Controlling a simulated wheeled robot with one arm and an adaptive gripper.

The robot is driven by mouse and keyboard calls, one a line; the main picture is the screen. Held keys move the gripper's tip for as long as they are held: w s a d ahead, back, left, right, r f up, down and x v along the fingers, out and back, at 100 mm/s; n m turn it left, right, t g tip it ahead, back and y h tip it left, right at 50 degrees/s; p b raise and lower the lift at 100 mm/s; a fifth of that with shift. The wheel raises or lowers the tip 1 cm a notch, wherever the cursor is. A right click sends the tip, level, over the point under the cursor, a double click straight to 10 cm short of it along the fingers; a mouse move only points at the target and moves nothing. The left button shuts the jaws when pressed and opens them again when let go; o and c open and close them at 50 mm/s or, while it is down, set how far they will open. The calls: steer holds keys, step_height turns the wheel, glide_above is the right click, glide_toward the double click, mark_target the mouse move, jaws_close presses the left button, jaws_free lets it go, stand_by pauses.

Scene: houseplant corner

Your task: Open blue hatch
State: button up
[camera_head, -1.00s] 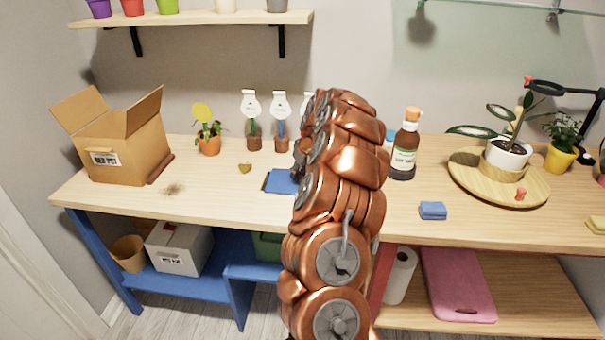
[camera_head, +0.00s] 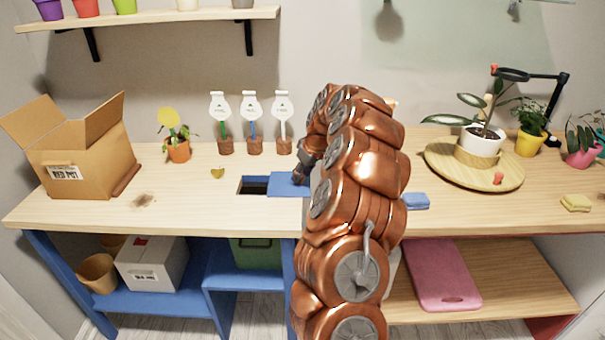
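The blue hatch (camera_head: 288,186) is a flat blue panel in the light wooden tabletop. A dark rectangular opening (camera_head: 255,186) with a blue rim shows directly left of the panel. My gripper (camera_head: 303,174) is at the right part of the panel, low over the tabletop. My copper-coloured arm hides most of the gripper and the panel's right end. I cannot tell whether the fingers are open or shut, or whether they touch the panel.
Several things stand on the tabletop (camera_head: 80,213): a cardboard box (camera_head: 85,165), a potted yellow flower (camera_head: 178,150), three labelled markers (camera_head: 252,125) behind the opening, and a round wooden tray (camera_head: 440,170) with a plant. A blue sponge (camera_head: 416,201) lies right of my arm.

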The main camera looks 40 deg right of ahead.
steer(key=shift+o, duration=0.8)
steer(key=v, duration=1.2)
